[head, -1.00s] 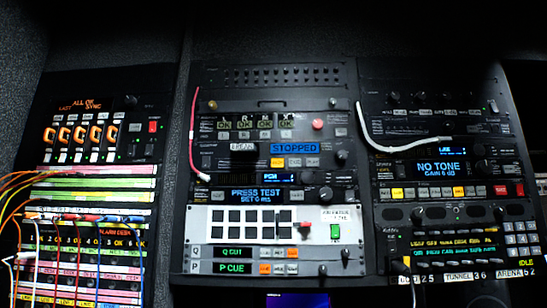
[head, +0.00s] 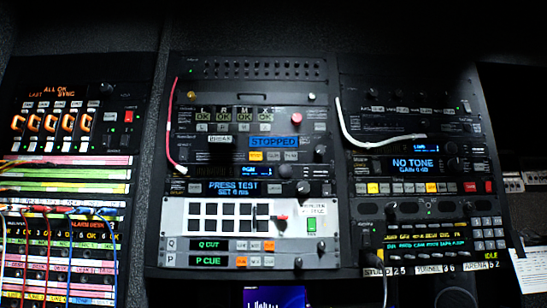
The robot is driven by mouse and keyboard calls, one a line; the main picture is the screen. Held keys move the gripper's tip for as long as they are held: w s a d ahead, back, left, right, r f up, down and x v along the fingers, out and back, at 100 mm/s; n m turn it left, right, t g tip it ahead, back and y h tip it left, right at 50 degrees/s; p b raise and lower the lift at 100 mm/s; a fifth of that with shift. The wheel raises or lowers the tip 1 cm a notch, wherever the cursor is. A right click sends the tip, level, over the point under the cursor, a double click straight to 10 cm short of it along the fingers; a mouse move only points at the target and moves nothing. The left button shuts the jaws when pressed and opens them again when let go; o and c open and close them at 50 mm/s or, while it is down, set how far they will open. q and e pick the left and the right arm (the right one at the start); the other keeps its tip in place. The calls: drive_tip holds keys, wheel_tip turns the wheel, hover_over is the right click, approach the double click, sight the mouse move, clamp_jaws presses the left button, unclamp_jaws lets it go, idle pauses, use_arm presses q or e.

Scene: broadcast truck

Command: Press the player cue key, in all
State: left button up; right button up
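The P CUE row (head: 165,261) is at the bottom of the middle rack. Its display (head: 208,261) reads "P CUE" in green. A lit orange key (head: 240,261) and paler keys (head: 262,262) sit right of it. The Q CUE row (head: 208,245) is directly above. Higher up, a blue display (head: 274,142) reads "STOPPED", with a lit amber key (head: 256,156) and paler keys (head: 282,156) below it. The small key legends are too fine to read, so I cannot tell which is the player cue key. Neither gripper is in view.
A white panel (head: 180,215) with dark square buttons and a red-tipped lever (head: 281,219) is above the cue rows. A red cable (head: 170,130) and a white cable (head: 350,130) hang in front. Patch cords hang at left. A screen (head: 274,297) is below.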

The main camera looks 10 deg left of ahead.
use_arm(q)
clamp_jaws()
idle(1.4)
